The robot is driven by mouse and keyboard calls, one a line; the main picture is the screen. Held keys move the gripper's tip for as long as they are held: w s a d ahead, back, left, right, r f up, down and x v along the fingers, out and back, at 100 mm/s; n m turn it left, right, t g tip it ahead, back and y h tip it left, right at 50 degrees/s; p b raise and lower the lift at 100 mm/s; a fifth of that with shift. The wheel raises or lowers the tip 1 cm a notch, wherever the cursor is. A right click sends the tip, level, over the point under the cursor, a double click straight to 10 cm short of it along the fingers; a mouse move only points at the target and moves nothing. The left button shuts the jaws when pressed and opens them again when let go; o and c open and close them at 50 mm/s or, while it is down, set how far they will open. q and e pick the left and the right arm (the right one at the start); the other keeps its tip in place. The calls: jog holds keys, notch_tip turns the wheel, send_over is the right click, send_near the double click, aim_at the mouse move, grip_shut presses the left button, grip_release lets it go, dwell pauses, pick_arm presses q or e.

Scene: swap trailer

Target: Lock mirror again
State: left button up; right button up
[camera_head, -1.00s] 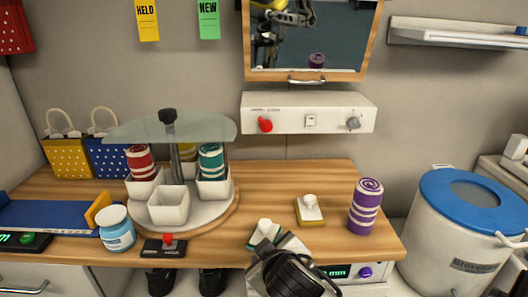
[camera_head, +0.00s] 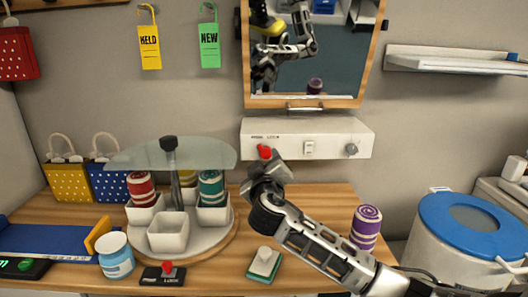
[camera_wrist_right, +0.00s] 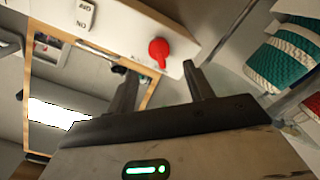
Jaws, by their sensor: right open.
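The mirror (camera_head: 315,62) hangs on the wall in a wooden frame with a metal handle (camera_head: 307,107) below. It looks shut. Under it is a white panel (camera_head: 336,142) with a red knob (camera_head: 264,152), a switch (camera_head: 309,147) and a grey knob (camera_head: 351,149). My right gripper (camera_head: 268,163) is just below the red knob. In the right wrist view its open fingers (camera_wrist_right: 160,72) point at the red knob (camera_wrist_right: 159,51), which lies ahead between the tips, not gripped. The mirror frame also shows there (camera_wrist_right: 75,95). My left gripper is out of view.
A turntable rack (camera_head: 226,222) with white cups and a glass top stands left of my right arm. A purple striped roll (camera_head: 366,226) stands behind the arm at right. A green-based block (camera_head: 264,262) lies near the front edge. A blue-lidded bin (camera_head: 470,225) is at right.

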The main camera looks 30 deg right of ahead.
aim_at(264, 152)
jog(key=shift+p+x, duration=0.3)
jog(key=shift+x, duration=2.5)
jog(key=shift+a, duration=0.1)
jog(key=c, duration=1)
